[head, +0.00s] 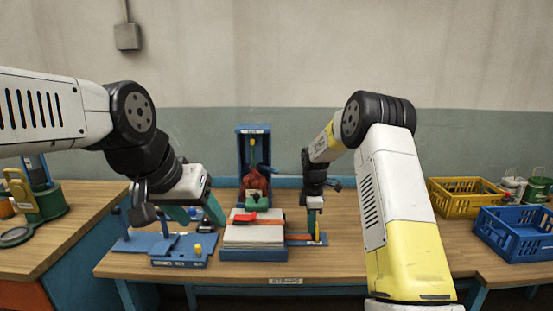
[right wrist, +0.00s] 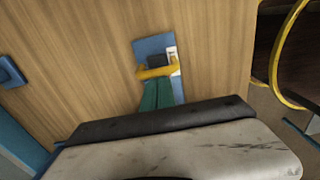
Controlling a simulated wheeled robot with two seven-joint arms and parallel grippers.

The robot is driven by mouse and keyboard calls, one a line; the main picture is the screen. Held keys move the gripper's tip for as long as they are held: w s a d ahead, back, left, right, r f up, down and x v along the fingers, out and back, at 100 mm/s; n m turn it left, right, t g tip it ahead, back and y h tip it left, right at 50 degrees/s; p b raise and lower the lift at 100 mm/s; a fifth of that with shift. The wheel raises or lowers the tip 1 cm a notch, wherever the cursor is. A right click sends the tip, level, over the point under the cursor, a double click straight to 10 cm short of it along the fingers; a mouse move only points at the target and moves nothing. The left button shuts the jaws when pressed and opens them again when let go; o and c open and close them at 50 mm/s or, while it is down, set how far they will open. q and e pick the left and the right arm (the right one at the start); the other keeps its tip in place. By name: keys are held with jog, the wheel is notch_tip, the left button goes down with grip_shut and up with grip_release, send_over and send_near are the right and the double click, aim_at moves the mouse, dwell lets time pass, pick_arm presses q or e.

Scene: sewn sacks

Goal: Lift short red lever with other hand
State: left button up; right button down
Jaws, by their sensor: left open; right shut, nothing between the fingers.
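A small flat red piece (head: 243,217) lies on top of the stack of pale sacks (head: 252,234) in the middle of the table; I cannot tell if it is the short red lever. A red-orange bar (head: 299,237) shows low between the stack and a small blue plate. My left gripper (head: 196,214) is open and empty, left of the stack, above a blue fixture. My right gripper (head: 314,217) is shut and empty over the small blue plate.
The blue fixture (head: 180,248) with a yellow knob is at the table's left. Yellow (head: 462,198) and blue (head: 512,235) crates are at right.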

pick_arm(q)
jog(key=w+r+m+g, duration=0.2)
jog(key=w+m, duration=0.3)
jog(key=w, duration=0.5)
jog(key=m+g+y, duration=0.2)
jog(key=m+g, duration=0.2)
jog(key=m, duration=0.7)
send_over(254, 214)
notch_tip(254, 214, down, 13)
jog(key=shift+f, duration=4.8)
jog(key=shift+c, duration=0.5)
jog(key=c, duration=1.1)
jog(key=shift+r, duration=0.1)
